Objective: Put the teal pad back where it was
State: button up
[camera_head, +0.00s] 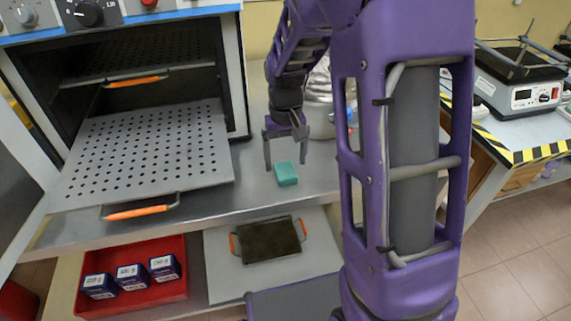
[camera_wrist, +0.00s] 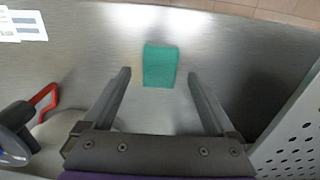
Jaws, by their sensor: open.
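The teal pad (camera_head: 286,173) lies flat on the bare metal counter (camera_head: 255,195), right of the pulled-out perforated shelf. My gripper (camera_head: 286,165) is above and just behind the pad, fingers pointing down, open and empty. In the wrist view the pad (camera_wrist: 161,66) lies beyond the fingertips, roughly centred between the two fingers (camera_wrist: 158,76). No finger appears to touch it.
An oven with its perforated shelf (camera_head: 150,150) pulled out by an orange handle stands left. Below are a red tray (camera_head: 135,302) with blue boxes and a dark tray (camera_head: 268,241) with orange handles. In the wrist view, a red-handled object (camera_wrist: 42,100) lies left.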

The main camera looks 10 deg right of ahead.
aim_at(285, 171)
notch_tip(285, 171, up, 9)
jog(key=p, duration=0.1)
dwell(0.5)
